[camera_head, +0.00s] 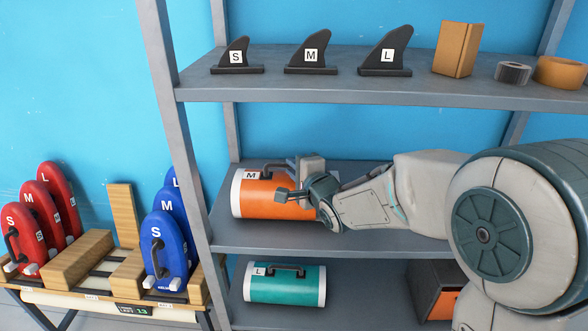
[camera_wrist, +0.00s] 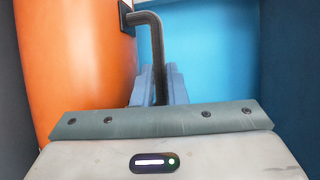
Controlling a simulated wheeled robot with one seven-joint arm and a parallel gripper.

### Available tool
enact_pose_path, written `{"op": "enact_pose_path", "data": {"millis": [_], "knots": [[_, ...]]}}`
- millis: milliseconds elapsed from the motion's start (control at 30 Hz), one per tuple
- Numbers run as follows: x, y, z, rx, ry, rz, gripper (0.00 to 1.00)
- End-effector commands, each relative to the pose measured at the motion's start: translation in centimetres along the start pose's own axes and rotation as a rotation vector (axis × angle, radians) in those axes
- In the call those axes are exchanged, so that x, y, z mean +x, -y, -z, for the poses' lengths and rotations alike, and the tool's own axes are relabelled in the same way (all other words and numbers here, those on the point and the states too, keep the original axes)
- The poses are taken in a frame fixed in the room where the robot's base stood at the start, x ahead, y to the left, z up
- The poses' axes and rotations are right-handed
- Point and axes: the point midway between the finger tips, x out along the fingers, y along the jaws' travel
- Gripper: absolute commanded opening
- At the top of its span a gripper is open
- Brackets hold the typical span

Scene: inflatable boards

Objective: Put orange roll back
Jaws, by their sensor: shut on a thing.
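The orange roll (camera_head: 262,207) with white end bands and an "M" label lies on the middle shelf of the rack. My gripper (camera_head: 293,181) is at the roll's upper right side, shut on its black handle (camera_head: 268,170). In the wrist view the orange roll (camera_wrist: 75,70) fills the left, and its dark handle (camera_wrist: 156,50) runs down between my gripper's fingers (camera_wrist: 155,85). My arm hides the roll's right end. Whether the roll rests fully on the shelf or is slightly raised, I cannot tell.
A teal "L" roll (camera_head: 285,284) and a dark box (camera_head: 435,292) are on the lower shelf. The upper shelf (camera_head: 270,86) holds black fins, a cardboard box (camera_head: 457,48) and tape rolls. Red boards (camera_head: 45,215) and blue boards (camera_head: 168,235) stand in a wooden rack at left.

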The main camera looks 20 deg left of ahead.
Motion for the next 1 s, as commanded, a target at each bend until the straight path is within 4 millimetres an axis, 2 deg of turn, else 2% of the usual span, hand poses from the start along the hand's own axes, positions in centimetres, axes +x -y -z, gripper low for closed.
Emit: {"op": "enact_pose_path", "data": {"millis": [100,133,200,567,767,1000], "knots": [[0.1,-0.2,0.0,0.0,0.0,0.004,0.0],[0.1,-0.3,0.1,0.0,0.0,0.0,0.18],[0.1,-0.2,0.0,0.0,0.0,-0.001,0.34],[0.0,0.2,-0.1,0.0,0.001,0.0,0.34],[-2.6,0.1,0.1,0.0,-0.001,0.0,0.34],[-7.3,0.2,0.0,-0.002,-0.001,0.001,0.34]]}}
